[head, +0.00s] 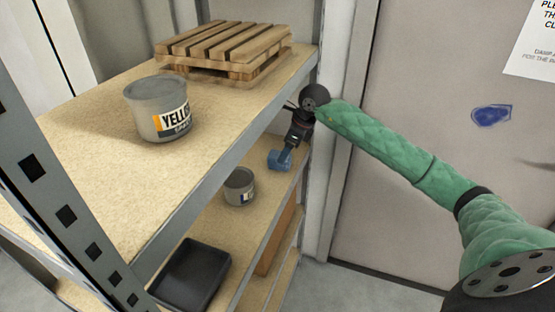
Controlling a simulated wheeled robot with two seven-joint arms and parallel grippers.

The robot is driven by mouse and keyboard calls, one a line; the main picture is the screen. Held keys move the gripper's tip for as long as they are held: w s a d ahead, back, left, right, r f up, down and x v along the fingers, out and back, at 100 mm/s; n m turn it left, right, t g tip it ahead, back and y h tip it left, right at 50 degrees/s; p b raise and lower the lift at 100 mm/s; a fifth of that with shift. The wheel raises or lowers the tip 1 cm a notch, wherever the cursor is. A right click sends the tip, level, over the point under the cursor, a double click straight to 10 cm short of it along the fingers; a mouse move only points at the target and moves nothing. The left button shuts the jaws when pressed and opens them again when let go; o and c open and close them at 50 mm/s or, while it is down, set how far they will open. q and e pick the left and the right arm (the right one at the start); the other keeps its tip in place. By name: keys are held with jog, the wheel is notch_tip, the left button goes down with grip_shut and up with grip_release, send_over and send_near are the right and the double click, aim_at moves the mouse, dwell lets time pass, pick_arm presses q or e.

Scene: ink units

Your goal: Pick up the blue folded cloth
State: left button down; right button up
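The small blue folded cloth (279,161) is at the middle shelf level of the rack, near its far right end. My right gripper (290,148) reaches in from the right, pointing down, with its tips right at the top of the cloth. Part of the cloth narrows up toward the fingertips. The fingers are small and dark here, and I cannot tell whether they are closed on it or whether the cloth is off the shelf. My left gripper is not in view.
On the top shelf (95,150) are a grey ink tub (155,105) and a wooden pallet (225,45). A smaller tub (239,186) stands near the cloth on the middle shelf. A black tray (192,275) is nearer. The top shelf's metal edge runs close to my gripper.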

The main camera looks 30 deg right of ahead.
aim_at(272, 158)
jog(key=x, duration=0.4)
jog(key=shift+w+a+f, duration=0.2)
jog(key=shift+a, duration=0.1)
jog(key=shift+w+f, duration=0.15)
jog(key=shift+f, duration=0.25)
jog(key=shift+a, duration=0.1)
jog(key=c, duration=1)
